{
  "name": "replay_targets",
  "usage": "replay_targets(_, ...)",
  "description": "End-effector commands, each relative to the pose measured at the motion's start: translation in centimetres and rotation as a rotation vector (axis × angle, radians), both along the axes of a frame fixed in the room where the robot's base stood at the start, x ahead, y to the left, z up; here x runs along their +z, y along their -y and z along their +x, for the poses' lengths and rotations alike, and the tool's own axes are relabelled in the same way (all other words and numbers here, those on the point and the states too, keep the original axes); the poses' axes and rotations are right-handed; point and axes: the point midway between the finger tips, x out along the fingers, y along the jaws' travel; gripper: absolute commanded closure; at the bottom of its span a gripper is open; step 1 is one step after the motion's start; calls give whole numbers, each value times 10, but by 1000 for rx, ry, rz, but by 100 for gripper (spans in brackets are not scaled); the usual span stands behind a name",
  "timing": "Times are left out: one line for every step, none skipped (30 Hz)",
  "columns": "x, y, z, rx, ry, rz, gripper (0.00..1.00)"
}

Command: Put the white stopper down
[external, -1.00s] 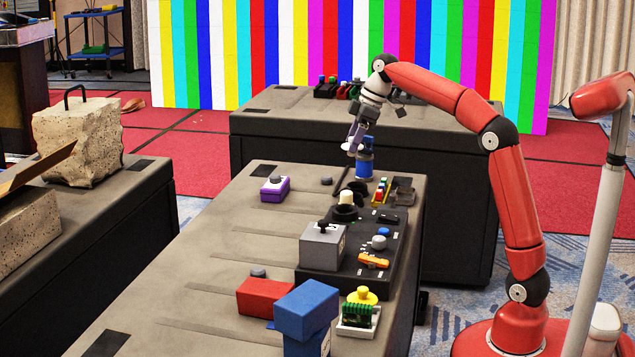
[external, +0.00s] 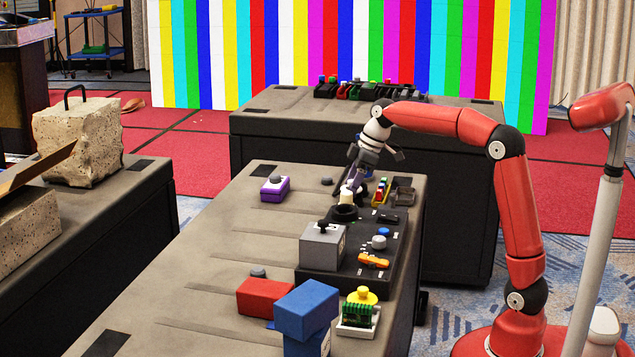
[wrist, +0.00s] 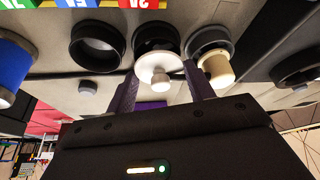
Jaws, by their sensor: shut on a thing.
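My gripper (wrist: 161,92) is shut on the white stopper (wrist: 155,68), whose round flange and small knob show between the purple fingers in the wrist view. A black ring-shaped holder (wrist: 156,35) lies directly beyond the stopper, which overlaps it in the picture; I cannot tell whether they touch. In the external view my gripper (external: 352,182) is low over the far end of the near table, just behind the cream stopper. The white stopper is mostly hidden there.
The cream stopper (wrist: 218,70) is by a second black ring (wrist: 209,42), close beside my right finger. Another black ring (wrist: 97,46) and a blue cylinder (wrist: 12,68) are to the left. A purple box (external: 275,189) stands on the table's left side, with bare tabletop around it.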

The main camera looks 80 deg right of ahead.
Motion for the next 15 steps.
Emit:
replay_targets(0,0,0,0,0,0,68)
replay_targets(-1,0,0,0,0,0,68)
replay_targets(-3,0,0,0,0,0,68)
replay_targets(-4,0,0,0,0,0,68)
replay_targets(-5,0,0,0,0,0,68)
replay_targets(-6,0,0,0,-1,0,68)
replay_targets(-7,0,0,0,0,0,68)
replay_targets(-8,0,0,0,0,0,68)
replay_targets(-9,0,0,0,-1,0,68)
replay_targets(-10,0,0,0,0,0,68)
replay_targets(-11,0,0,0,-1,0,68)
replay_targets(-12,0,0,0,0,0,68)
replay_targets(-13,0,0,0,0,0,68)
replay_targets(-12,0,0,0,0,0,68)
replay_targets(-12,0,0,0,0,0,68)
